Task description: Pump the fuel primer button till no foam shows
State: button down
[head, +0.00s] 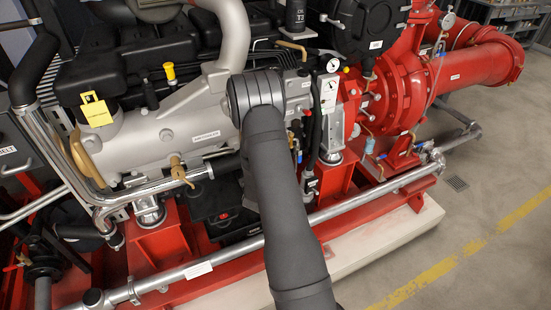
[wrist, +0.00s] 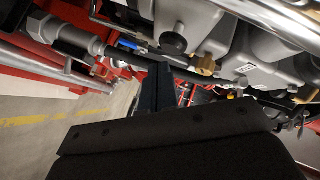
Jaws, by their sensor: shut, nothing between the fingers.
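In the wrist view my gripper (wrist: 157,68) shows as two dark fingers, shut together with nothing between them. A round black knob (wrist: 173,44) sits on the grey engine casting just beyond and slightly right of the fingertips. It may be the primer button; I cannot tell for certain, nor whether the fingers touch it. In the head view my arm covers the gripper and the spot it faces. No foam can be made out in either view.
A brass fitting (wrist: 205,66) and a blue-handled part (wrist: 128,43) flank the fingers. The grey engine block (head: 170,130), red pump housing (head: 395,95) and a silver pipe (head: 370,195) crowd the area. Open floor (head: 480,230) lies at the right.

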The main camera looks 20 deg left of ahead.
jog(key=shift+s+d, duration=1.8)
jog(key=s+d, duration=0.2)
jog(key=shift+s+d, duration=0.35)
jog(key=shift+w+a, duration=0.1)
